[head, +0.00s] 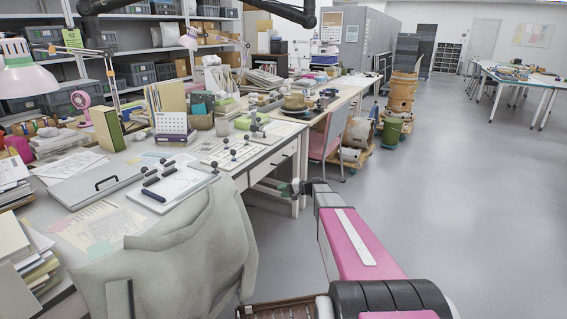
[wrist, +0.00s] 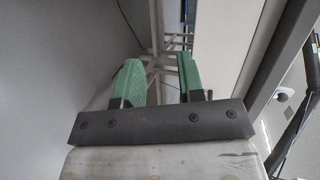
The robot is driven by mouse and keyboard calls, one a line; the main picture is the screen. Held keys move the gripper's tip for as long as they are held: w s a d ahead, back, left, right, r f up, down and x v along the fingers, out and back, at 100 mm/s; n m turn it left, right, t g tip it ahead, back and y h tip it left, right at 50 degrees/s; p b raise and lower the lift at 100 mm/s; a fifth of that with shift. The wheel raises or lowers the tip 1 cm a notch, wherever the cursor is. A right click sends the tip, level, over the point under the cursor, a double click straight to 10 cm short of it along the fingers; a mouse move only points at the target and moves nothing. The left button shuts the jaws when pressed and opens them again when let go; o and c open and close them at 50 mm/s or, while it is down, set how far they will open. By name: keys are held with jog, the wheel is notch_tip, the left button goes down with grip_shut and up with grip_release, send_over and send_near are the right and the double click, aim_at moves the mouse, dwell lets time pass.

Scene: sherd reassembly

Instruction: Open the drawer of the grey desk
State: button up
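The grey desk (head: 68,205) runs along the left of the head view. Its drawer front (head: 272,166), with a small dark handle (head: 284,158), faces the aisle and looks flush with the desk. My gripper (head: 291,190) is beside the desk, below and in front of the drawer front; I cannot tell whether they touch. In the wrist view, the green fingers (wrist: 163,82) stand apart with nothing seen between them. A pale panel (wrist: 221,40) is to their right; I cannot tell if it is the drawer front. The handle is not clearly seen there.
A chair with a grey-green garment (head: 180,262) stands against the desk in the foreground. A pink-backed chair (head: 328,133) stands beyond my gripper, near wooden tubs (head: 400,92) and a green bucket (head: 392,132). The floor (head: 460,190) on the right is clear.

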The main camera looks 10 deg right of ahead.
jog(key=w+d+r+m+t+y, duration=0.3)
jog(key=w+d+t, duration=0.4)
jog(key=w+d, duration=0.65)
jog(key=shift+h, duration=0.3)
jog(key=x, duration=1.2)
jog(key=shift+a+r, duration=0.25)
jog(key=shift+a, duration=0.15)
jog(key=shift+c, duration=0.4)
grip_shut()
